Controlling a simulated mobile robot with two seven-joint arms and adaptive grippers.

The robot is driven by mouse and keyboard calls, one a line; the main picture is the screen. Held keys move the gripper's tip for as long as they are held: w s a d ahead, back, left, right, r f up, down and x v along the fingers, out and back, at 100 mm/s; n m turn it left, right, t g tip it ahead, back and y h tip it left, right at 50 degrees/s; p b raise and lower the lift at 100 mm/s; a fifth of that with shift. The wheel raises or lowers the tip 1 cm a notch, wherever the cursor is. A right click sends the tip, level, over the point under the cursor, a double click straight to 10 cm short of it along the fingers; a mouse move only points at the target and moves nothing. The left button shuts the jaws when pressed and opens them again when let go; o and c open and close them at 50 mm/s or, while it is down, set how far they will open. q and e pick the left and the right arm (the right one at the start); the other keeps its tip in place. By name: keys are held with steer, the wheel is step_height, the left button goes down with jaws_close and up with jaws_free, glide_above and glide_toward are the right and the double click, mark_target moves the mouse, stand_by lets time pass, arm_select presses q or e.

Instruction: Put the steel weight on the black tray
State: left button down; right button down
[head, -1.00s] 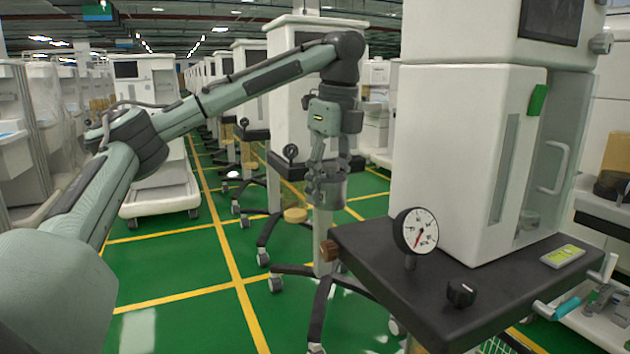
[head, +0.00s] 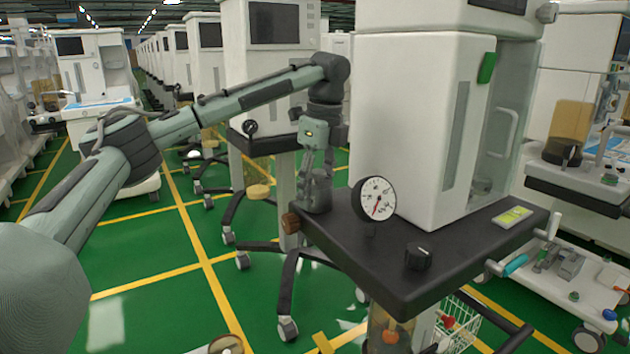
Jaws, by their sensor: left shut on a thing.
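The steel weight (head: 317,198) is a short grey cylinder in the head view. My left gripper (head: 315,176) is shut on it from above and holds it upright. The black tray (head: 385,278) is the dark flat top in front of the white cart body. The weight is at the tray's far left corner, with its lower end close to the tray surface. I cannot tell whether it touches. The gripper's fingers partly cover the weight. My right gripper is not in view.
A round gauge (head: 374,200) and a black knob (head: 419,258) stand on the tray. A yellow-green device (head: 512,217) lies at its right. A brown knob (head: 290,222) sits at its left edge. The tray's front left part is bare. The white cart body (head: 420,130) rises behind.

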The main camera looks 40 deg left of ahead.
arm_select(q)
steer(key=c, duration=0.7)
jaws_free()
steer(key=r, duration=0.4)
steer(key=d+r, duration=0.1)
steer(key=r, duration=0.7)
steer(key=shift+d, duration=0.3)
steer(key=f, duration=0.4)
steer(key=a+f, duration=0.1)
steer(key=f, duration=0.7)
steer(key=shift+a, duration=0.3)
steer(key=shift+r, duration=0.55)
